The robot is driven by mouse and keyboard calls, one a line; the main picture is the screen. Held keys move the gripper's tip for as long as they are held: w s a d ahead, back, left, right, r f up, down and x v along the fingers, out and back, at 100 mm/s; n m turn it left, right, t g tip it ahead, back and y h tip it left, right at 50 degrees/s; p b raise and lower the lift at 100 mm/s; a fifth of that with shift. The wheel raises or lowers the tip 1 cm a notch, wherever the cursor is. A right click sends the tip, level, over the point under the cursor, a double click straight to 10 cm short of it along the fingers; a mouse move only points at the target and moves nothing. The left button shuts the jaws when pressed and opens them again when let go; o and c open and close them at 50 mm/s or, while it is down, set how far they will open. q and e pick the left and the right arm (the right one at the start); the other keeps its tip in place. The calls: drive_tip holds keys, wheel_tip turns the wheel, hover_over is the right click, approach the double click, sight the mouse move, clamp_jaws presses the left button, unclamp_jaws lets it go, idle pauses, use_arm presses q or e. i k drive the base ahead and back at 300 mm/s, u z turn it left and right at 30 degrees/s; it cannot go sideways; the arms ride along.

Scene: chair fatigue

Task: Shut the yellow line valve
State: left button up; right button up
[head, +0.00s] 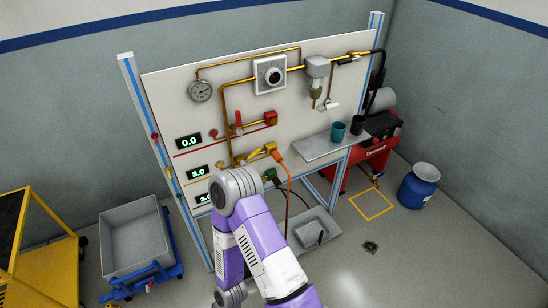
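The yellow line valve (258,153) is on the white panel, in the middle of three coloured lines. Its yellow lever appears to lie along its line, beside a yellow block with an orange hose. The display (198,172) at the left of this line reads 3.0. A purple and grey arm of mine rises from the bottom, bends just below the valve and folds back down. It hides part of the panel's lower edge. Neither gripper shows in the head view.
Above, the red valve's lever (239,121) stands crosswise to its line; its display (188,142) reads 0.0. A green valve (269,175) is below. A shelf (312,150) with two cups juts out at right. A blue cart (138,232) with a grey bin stands left.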

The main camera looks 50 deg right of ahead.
sight(251, 156)
drive_tip(key=z, duration=0.85)
drive_tip(key=i, duration=0.25)
drive_tip(key=z, duration=0.1)
